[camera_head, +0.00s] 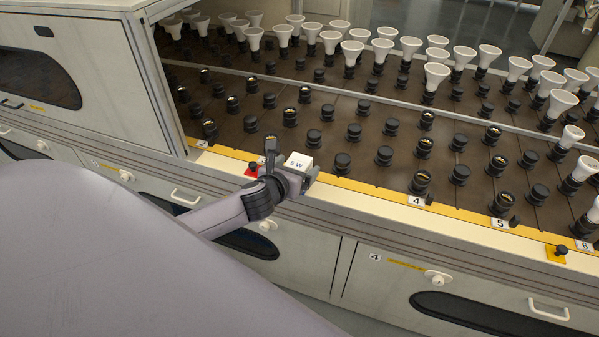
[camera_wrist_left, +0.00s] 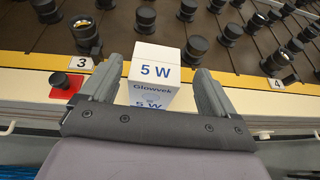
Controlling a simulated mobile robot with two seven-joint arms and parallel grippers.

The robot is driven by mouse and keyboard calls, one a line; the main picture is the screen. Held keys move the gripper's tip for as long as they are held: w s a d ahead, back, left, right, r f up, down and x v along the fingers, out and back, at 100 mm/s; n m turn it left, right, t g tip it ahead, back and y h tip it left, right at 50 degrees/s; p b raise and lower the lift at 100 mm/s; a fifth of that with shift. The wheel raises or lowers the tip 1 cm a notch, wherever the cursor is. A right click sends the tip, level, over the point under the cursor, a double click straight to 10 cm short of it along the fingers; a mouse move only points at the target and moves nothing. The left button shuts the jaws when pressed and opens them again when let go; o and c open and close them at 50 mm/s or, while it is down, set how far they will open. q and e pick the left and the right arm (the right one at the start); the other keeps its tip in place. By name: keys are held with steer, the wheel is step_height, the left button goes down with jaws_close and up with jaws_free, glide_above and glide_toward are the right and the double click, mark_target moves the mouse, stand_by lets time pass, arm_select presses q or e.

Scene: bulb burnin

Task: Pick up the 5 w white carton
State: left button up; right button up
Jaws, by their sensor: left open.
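The 5 W white carton (camera_head: 299,161) stands at the front edge of the burn-in rack, on the pale ledge by the yellow strip. In the left wrist view the carton (camera_wrist_left: 153,76) shows "5 W" on its top and "Glowvek" on its front. My left gripper (camera_head: 292,165) is open, with a finger on each side of the carton. In the left wrist view the left gripper (camera_wrist_left: 153,92) has its fingers flanking the carton, and a gap shows on the right side. Whether the left finger touches it I cannot tell. My right gripper is not in view.
A red-based black knob (camera_wrist_left: 66,81) sits just left of the carton, beside the number 3 label (camera_wrist_left: 81,64). Rows of black sockets (camera_head: 355,132) fill the rack deck behind. White bulbs (camera_head: 437,72) stand in the farther rows. A cabinet side wall (camera_head: 160,75) rises at the left.

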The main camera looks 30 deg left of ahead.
mark_target(301, 162)
arm_select(q)
steer(key=x, duration=0.3)
steer(key=shift+w+a+f, duration=0.25)
steer(key=shift+f, duration=0.05)
steer(key=shift+w+a+f+b, duration=0.1)
steer(key=shift+w+f+b, duration=0.2)
steer(key=shift+w, duration=0.35)
steer(key=c, duration=1.1)
